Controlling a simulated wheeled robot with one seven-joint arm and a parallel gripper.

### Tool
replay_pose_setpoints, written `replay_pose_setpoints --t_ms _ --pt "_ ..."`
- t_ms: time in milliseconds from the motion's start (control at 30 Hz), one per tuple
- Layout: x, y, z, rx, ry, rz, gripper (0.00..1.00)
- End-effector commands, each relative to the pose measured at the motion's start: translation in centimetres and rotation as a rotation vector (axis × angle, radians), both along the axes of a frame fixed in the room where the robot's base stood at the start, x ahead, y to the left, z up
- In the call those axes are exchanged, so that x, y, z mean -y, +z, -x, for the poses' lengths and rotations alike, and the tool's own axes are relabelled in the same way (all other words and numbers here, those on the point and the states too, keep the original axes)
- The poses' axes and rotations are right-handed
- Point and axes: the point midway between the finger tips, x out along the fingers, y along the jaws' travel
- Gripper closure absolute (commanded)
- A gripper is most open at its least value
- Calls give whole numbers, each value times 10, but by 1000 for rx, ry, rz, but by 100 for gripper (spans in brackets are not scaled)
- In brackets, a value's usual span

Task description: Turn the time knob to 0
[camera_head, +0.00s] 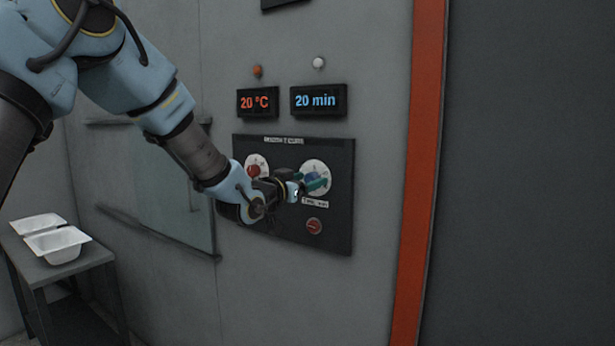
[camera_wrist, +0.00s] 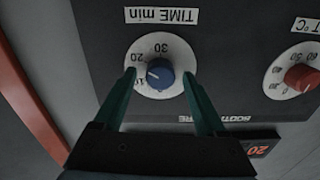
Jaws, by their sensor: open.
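The time knob is a blue knob (camera_wrist: 160,75) on a round white dial (camera_wrist: 160,58) marked with numbers, on a dark control panel (camera_head: 333,215). In the wrist view it appears upside down, under the label "TIME min" (camera_wrist: 161,16). My gripper (camera_wrist: 160,76) is open, with one green finger on each side of the knob. I cannot tell whether the fingers touch it. In the head view my gripper (camera_head: 318,183) is at the time dial (camera_head: 316,164) and partly hides it. The time display (camera_head: 318,100) reads 20 min.
A red temperature knob (camera_wrist: 300,77) sits beside the time dial, and its display (camera_head: 258,102) reads 20 °C. A red switch (camera_head: 314,226) is below the time dial. An orange vertical strip (camera_head: 420,170) stands to the right. White tubs (camera_head: 57,243) rest on a table at left.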

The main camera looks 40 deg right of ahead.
Motion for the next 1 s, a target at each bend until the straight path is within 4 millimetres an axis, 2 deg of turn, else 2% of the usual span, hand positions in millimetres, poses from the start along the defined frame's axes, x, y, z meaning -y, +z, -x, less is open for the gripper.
replay_pose_setpoints --t_ms 267,900,1000 --pt "1 0 0 0 0 0 27" --pt "1 0 0 0 0 0 99" --pt "1 0 0 0 0 0 100"
